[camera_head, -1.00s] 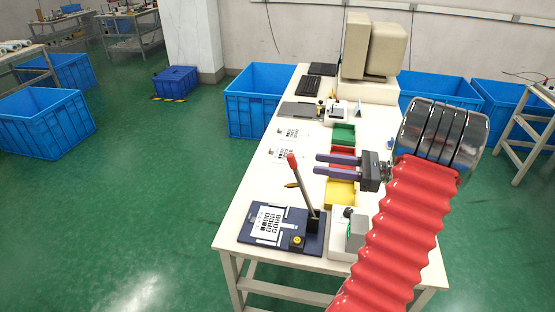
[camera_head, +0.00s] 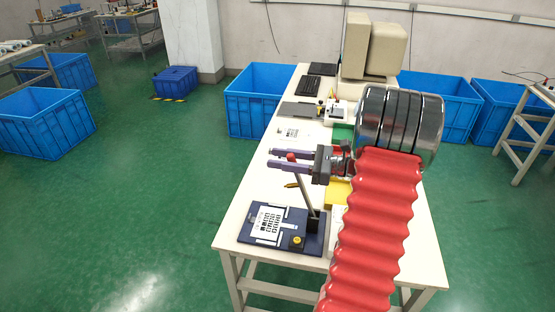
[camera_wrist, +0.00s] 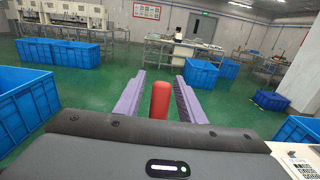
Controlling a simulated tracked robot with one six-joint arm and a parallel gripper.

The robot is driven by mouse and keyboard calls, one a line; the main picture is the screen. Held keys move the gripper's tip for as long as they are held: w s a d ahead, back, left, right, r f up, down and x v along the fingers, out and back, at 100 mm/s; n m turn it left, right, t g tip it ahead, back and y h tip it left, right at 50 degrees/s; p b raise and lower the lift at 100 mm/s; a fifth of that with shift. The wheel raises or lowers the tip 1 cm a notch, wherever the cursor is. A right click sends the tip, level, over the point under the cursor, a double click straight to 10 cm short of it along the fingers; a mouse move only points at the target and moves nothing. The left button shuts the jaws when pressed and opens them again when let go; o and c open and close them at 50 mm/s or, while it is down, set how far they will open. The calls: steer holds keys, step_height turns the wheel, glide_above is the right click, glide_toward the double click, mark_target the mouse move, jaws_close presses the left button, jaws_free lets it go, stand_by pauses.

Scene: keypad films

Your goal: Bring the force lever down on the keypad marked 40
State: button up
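The force lever (camera_head: 304,187) is a grey rod with a red knob, rising tilted from a black mount on a dark blue base plate (camera_head: 313,242) at the near end of the table. A white keypad film (camera_head: 268,221) with black print lies on that plate; its marking is too small to read. My gripper (camera_head: 272,159) is open at knob height, its two purple fingers pointing left. In the wrist view the red knob (camera_wrist: 160,99) stands between the spread fingers, with a gap on each side. I cannot tell whether anything touches it.
The white table (camera_head: 238,205) also carries printed sheets (camera_head: 290,133), a yellow tray (camera_head: 337,194), a green tray (camera_head: 343,133), a keyboard (camera_head: 303,86) and a monitor (camera_head: 378,48). Blue crates (camera_head: 258,105) stand on the floor around it. My arm hides the table's right side.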

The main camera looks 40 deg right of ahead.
steer(key=shift+w+a, duration=0.2)
steer(key=shift+w, duration=0.05)
steer(key=shift+c, duration=0.4)
jaws_close()
steer(key=shift+a, duration=0.1)
